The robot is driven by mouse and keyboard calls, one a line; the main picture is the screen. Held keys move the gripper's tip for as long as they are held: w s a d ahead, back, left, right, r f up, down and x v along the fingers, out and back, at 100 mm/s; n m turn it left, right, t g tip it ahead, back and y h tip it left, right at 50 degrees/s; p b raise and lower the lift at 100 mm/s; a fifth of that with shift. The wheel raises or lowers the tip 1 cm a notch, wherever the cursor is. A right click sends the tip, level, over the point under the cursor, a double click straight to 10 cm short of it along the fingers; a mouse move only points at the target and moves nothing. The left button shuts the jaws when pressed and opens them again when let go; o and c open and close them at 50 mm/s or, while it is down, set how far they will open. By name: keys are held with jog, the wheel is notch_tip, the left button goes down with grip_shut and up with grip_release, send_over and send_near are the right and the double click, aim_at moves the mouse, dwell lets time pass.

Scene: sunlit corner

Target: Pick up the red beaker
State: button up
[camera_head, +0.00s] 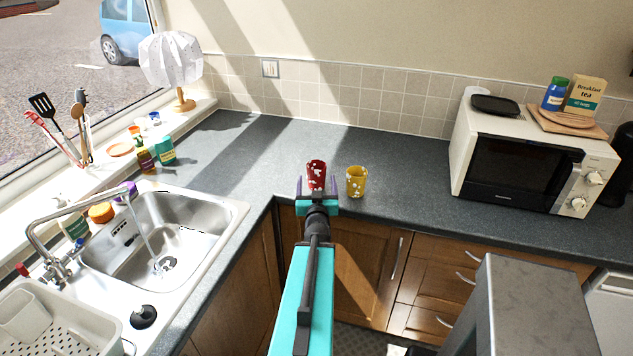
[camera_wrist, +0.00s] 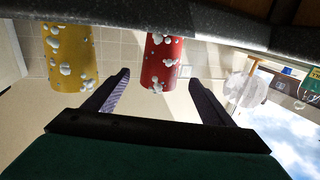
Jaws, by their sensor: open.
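The red beaker (camera_head: 316,172) with white patches stands on the dark counter near its front edge. In the wrist view, which looks upside down, the red beaker (camera_wrist: 162,62) shows ahead of the gap between the fingers. My gripper (camera_head: 318,190) is open and empty, just in front of the red beaker. In the wrist view its two fingers (camera_wrist: 162,90) are spread apart, with the beaker nearer the middle. The head view hides the beaker's lower part behind my gripper. A yellow beaker (camera_head: 356,182) with white patches stands close to the right of the red one.
A sink (camera_head: 165,240) with a running tap lies to the left. A cream microwave (camera_head: 530,160) stands on the right, with several things on top. A white lamp (camera_head: 172,60) and bottles stand by the window. The counter (camera_head: 270,145) behind the beakers is clear.

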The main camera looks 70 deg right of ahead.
aim_at(316, 166)
jog(key=shift+w+d+f+b, duration=0.15)
jog(key=shift+d+b, duration=0.15)
jog(key=shift+b, duration=0.5)
jog(key=shift+d, duration=0.1)
jog(key=b+x, duration=0.1)
jog(key=b, duration=0.3)
jog(key=shift+w+d, duration=0.15)
jog(key=shift+d, duration=0.25)
jog(key=shift+w+d+r, duration=0.15)
jog(key=shift+d+r, duration=0.15)
jog(key=shift+d, duration=0.15)
jog(key=shift+p+x, duration=0.4)
jog(key=shift+x, duration=0.5)
jog(key=shift+w+d, duration=0.1)
jog(key=shift+d, duration=0.05)
jog(key=shift+p+x, duration=1.1)
jog(key=shift+x, duration=1.35)
jog(key=c, duration=1.2)
